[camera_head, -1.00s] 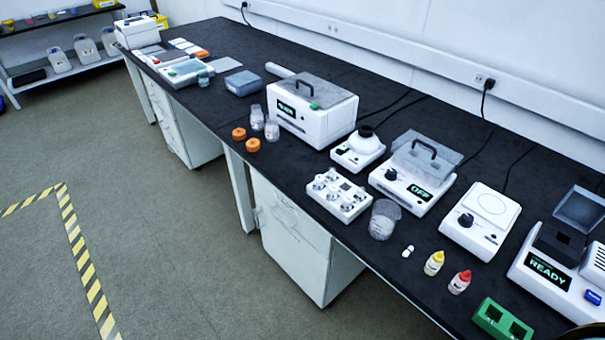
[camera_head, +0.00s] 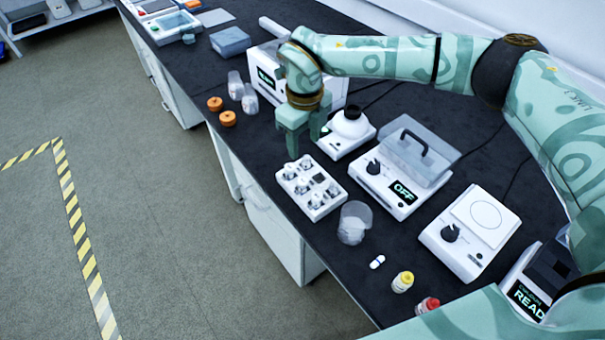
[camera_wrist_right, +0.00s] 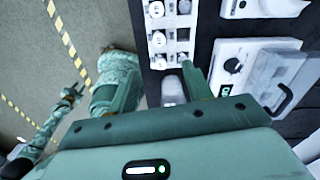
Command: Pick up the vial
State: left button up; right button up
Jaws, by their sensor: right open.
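A white rack (camera_head: 309,207) holds several small capped vials (camera_head: 302,186), and some of its slots look empty. The rack also shows in the right wrist view (camera_wrist_right: 158,61), at the top middle. A small white vial with a blue band (camera_head: 377,262) lies apart on the bench, right of the clear beaker. My right gripper (camera_head: 304,150) is open, pointing down just behind the rack in the head view. My left gripper is not in the head view.
A clear beaker (camera_head: 353,222) stands close to the rack. A white device reading OFF (camera_head: 391,190) and a balance-like device (camera_head: 465,240) stand to the right. Yellow-capped (camera_head: 403,282) and red-capped (camera_head: 427,305) bottles are near the front edge.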

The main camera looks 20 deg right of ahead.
notch_tip(320, 180, down, 4)
jog(key=b, duration=0.2)
send_over(303, 181)
notch_tip(303, 181, down, 6)
jog(key=shift+d+r, duration=0.1)
jog(key=shift+r, duration=0.15)
jog(key=shift+s+f, duration=0.1)
jog(key=shift+f, duration=0.4)
notch_tip(303, 181, down, 5)
jog(key=shift+f+b, duration=0.1)
jog(key=shift+b, duration=1)
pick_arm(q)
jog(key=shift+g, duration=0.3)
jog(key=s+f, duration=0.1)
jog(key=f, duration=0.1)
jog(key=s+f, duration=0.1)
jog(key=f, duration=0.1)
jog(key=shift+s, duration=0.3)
pick_arm(e)
jog(key=c, duration=1.1)
